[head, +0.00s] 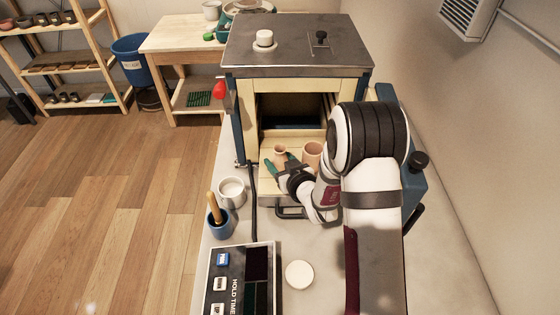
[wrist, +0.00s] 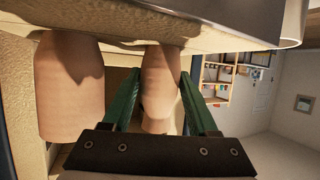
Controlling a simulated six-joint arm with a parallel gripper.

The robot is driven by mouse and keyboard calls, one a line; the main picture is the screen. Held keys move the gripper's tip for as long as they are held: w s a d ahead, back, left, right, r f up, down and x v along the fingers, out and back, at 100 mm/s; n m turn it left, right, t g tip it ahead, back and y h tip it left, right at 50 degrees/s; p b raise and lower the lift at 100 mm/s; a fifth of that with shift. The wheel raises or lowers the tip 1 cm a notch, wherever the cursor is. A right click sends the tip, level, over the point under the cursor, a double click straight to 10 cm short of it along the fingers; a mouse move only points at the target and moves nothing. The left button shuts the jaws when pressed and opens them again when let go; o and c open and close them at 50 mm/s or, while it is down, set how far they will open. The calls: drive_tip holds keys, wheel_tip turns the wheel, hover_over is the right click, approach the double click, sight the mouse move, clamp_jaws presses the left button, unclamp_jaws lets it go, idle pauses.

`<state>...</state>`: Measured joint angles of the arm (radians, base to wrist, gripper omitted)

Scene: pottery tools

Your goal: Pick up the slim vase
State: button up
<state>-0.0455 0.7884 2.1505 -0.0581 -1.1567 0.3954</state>
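The slim vase (head: 280,151) is a small unglazed clay pot standing on the pale shelf in front of the kiln opening. The wrist view is turned over, so the vase (wrist: 160,84) seems to hang from the shelf there. My gripper (head: 281,162) has green fingers, one on each side of the vase. In the wrist view, my gripper (wrist: 163,76) is open, with the vase between its fingers. The fingers do not look closed on it; whether either touches is hard to tell. My wrist hides the vase's lower part in the head view.
A wider clay pot (head: 312,152) stands close beside the vase; it also shows in the wrist view (wrist: 69,88). The kiln (head: 297,87) is behind. A white cup (head: 232,190), a blue pot with a wooden tool (head: 219,223) and a control box (head: 240,282) are nearer.

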clamp_jaws()
drive_tip(key=shift+r, duration=0.1)
